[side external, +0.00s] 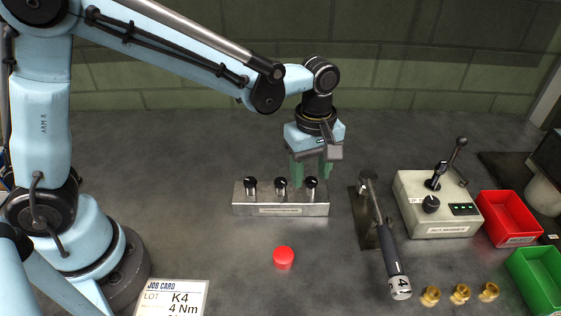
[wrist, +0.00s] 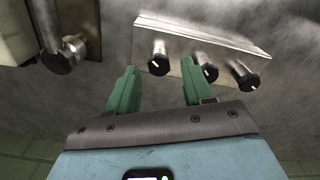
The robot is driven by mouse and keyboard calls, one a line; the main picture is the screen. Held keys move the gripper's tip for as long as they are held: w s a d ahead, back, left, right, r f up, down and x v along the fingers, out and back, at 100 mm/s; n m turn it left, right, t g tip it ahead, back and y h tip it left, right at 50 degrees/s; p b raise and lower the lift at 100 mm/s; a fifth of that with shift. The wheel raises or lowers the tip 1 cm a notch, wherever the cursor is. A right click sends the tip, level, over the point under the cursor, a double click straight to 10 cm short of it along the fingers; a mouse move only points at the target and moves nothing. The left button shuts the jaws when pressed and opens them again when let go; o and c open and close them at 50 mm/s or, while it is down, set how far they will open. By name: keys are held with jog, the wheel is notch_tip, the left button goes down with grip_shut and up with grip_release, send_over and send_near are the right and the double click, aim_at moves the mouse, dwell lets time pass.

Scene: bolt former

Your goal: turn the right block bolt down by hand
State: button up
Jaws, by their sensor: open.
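A metal block (side external: 280,207) stands on the bench with three black-headed bolts in a row on top. The right block bolt (side external: 311,184) stands upright. My gripper (side external: 311,172) is open, its green fingers pointing down at the right end of the block, around or just behind that bolt. In the wrist view the picture is turned around, so the right bolt (wrist: 158,60) is the leftmost one. It shows beyond the gap between the fingers of my gripper (wrist: 158,75), which holds nothing. I cannot tell the exact height of the fingertips against the bolt head.
A wrench (side external: 385,235) leans on a dark stand (side external: 366,215) right of the block. Further right are a control box (side external: 440,215) with a lever, a red bin (side external: 510,220) and a green bin (side external: 540,280). A red button (side external: 284,257), brass parts (side external: 460,293) and a job card (side external: 172,298) are in front.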

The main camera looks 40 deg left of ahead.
grip_shut()
